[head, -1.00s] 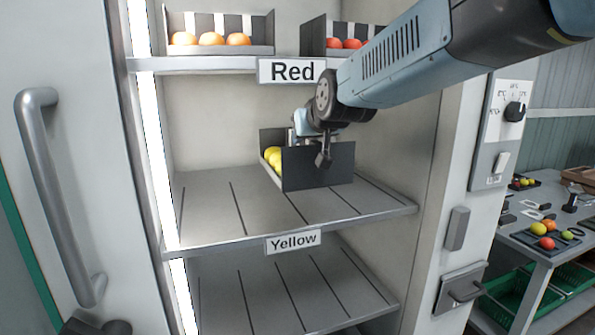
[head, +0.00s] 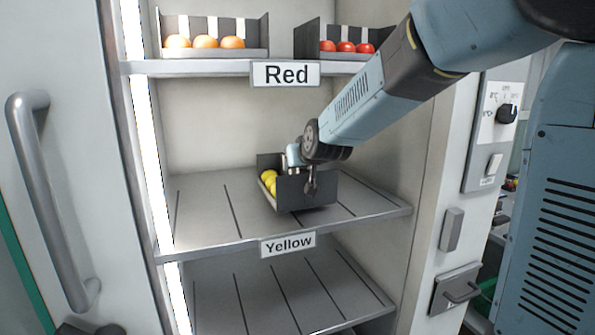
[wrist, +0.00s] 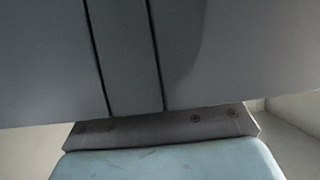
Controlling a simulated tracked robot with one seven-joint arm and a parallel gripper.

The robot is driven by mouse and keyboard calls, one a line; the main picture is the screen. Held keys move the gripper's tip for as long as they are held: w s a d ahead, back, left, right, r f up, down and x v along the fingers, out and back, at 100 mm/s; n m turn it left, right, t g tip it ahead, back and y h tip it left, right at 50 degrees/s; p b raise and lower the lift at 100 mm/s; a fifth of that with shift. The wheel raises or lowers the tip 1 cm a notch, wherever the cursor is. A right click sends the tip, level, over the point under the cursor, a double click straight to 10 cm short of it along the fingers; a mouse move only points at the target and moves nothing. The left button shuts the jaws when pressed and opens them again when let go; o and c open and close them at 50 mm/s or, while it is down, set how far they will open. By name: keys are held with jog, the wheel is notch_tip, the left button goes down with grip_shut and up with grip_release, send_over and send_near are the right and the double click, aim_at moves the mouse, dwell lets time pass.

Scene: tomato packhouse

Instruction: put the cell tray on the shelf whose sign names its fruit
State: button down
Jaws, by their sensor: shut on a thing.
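The dark cell tray (head: 308,191) holds yellow fruit (head: 269,181), partly hidden behind its wall. My gripper (head: 309,186) is shut on the tray's near wall in the head view. The tray is over the middle shelf (head: 205,215), whose front edge carries the "Yellow" sign (head: 288,245). The tray looks level and very low over the shelf; I cannot tell whether it touches. The wrist view shows only a close grey surface with two dark lines and part of my pale blue gripper body; the fingertips are hidden there.
The upper shelf has a "Red" sign (head: 286,74), an orange-fruit tray (head: 213,53) and a red-fruit tray (head: 333,56). A bare lower shelf (head: 270,298) is below. The middle shelf is free on both sides of the held tray. The cabinet's right wall (head: 412,130) is near my arm.

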notch_tip(320, 180, down, 2)
jog(key=shift+f, duration=0.1)
jog(key=shift+s, duration=0.1)
jog(key=c, duration=0.9)
grip_release()
jog(key=v, duration=1.2)
jog(key=s+d+f+m+g+h, duration=0.1)
jog(key=s+d+f+g, duration=0.1)
jog(key=s+d, duration=0.3)
jog(key=s+d+f+m+g+h, duration=0.1)
jog(key=s+d, duration=0.4)
jog(key=s, duration=0.5)
jog(key=s+d+f+m+g+h, duration=0.1)
jog(key=s+d+f+g, duration=0.2)
jog(key=s+d, duration=0.2)
jog(key=shift+s, duration=1.8)
